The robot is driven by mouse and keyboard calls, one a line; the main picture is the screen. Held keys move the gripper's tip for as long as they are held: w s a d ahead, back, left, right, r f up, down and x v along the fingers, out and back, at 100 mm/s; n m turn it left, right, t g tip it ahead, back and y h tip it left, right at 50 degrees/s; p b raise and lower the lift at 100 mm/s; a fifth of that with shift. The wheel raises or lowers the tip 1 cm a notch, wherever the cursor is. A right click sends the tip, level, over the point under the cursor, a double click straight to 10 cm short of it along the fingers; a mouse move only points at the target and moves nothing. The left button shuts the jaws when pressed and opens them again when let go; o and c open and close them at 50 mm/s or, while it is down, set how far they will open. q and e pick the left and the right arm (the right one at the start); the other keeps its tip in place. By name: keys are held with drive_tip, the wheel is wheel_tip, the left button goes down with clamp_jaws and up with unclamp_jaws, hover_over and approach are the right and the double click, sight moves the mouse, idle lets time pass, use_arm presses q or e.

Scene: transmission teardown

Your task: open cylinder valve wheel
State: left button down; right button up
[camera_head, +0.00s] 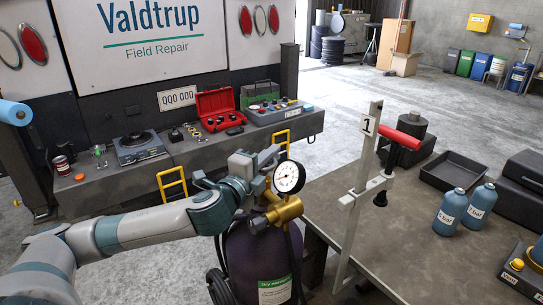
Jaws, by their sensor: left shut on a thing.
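A purple gas cylinder (258,258) with a green and white label stands beside the table, right of my left forearm. Brass valve parts (284,208) and a round white pressure gauge (289,177) sit at its top. My left gripper (266,168) is at the valve top, just left of the gauge, and is shut. The valve wheel is hidden behind the gripper and gauge, so how far it is turned does not show. My right gripper is out of view.
A table (423,239) at right carries a tall grey clamp (361,180) with a red handle, an empty black tray (454,172) and blue bottles (479,203). Open floor (340,115) lies behind.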

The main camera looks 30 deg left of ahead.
use_arm(q)
drive_tip(key=c, duration=1.8)
unclamp_jaws()
drive_tip(key=shift+s, duration=0.15)
drive_tip(key=shift+s+f+b, duration=0.2)
drive_tip(key=shift+s+b, duration=0.15)
drive_tip(key=shift+s, duration=0.3)
drive_tip(key=s, duration=0.4)
drive_tip(key=shift+d+r+p, duration=0.15)
drive_tip(key=shift+r+p, duration=0.05)
drive_tip(key=shift+p, duration=0.1)
drive_tip(key=s+p, duration=1.1)
drive_tip(key=p, duration=0.2)
drive_tip(key=shift+s+d, duration=0.3)
drive_tip(key=shift+s, duration=0.1)
drive_tip(key=shift+f, duration=0.1)
